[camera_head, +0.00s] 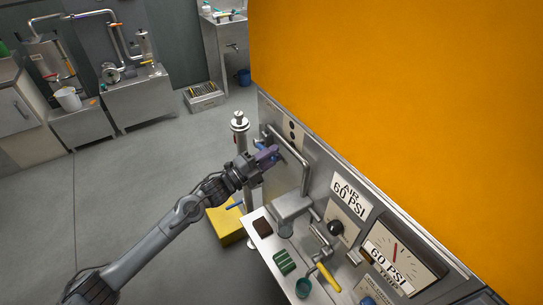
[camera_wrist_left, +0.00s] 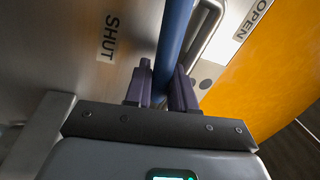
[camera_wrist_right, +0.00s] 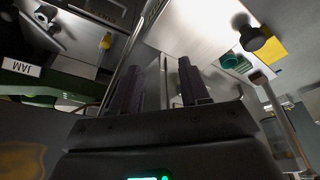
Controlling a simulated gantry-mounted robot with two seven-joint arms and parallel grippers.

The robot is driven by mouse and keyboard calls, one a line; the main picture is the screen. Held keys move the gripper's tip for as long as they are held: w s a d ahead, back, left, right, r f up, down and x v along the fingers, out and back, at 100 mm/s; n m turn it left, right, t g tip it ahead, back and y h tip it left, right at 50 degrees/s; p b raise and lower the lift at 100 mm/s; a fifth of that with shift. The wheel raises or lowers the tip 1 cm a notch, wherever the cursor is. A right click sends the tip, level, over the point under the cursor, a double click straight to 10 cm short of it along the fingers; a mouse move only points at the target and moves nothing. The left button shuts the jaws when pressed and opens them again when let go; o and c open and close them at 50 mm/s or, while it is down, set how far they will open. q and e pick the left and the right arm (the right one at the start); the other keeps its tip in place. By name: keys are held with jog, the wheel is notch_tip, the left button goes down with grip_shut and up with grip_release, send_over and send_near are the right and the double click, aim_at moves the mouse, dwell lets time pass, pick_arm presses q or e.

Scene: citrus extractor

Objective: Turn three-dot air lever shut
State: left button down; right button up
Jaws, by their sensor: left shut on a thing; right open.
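The air lever (camera_wrist_left: 174,38) is a blue bar on the steel panel. My left gripper (camera_wrist_left: 162,82) is shut on it, with one dark finger on each side in the left wrist view. A SHUT label (camera_wrist_left: 109,38) lies left of the lever and an OPEN label (camera_wrist_left: 253,20) lies right of it. In the head view my left gripper (camera_head: 274,155) is at the panel's left end, just below a plate with black dots (camera_head: 292,130); it hides much of the lever. My right gripper (camera_wrist_right: 160,88) is open and empty in the right wrist view.
A bent steel pipe (camera_head: 302,165) rises right of my left gripper. A gauge (camera_head: 398,252) and a yellow-handled valve (camera_head: 328,278) are farther right. A shelf (camera_head: 262,260) holds a green cup (camera_head: 303,288) and small blocks. A yellow box (camera_head: 226,225) stands on the floor.

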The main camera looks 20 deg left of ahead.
pick_arm(q)
jog(key=shift+f+m+h+b, duration=0.4)
jog(key=shift+f+m+b, duration=0.5)
jog(key=shift+m, duration=0.4)
pick_arm(e)
jog(key=shift+d+f, duration=0.1)
jog(key=shift+f, duration=1.1)
pick_arm(q)
jog(key=shift+f, duration=0.1)
jog(key=c, duration=1.1)
grip_release()
pick_arm(e)
jog(key=shift+s+r+p, duration=0.1)
jog(key=shift+r+p, duration=0.35)
pick_arm(q)
jog(key=shift+v, duration=5.45)
pick_arm(e)
jog(key=shift+r, duration=0.1)
pick_arm(q)
jog(key=shift+a, duration=0.1)
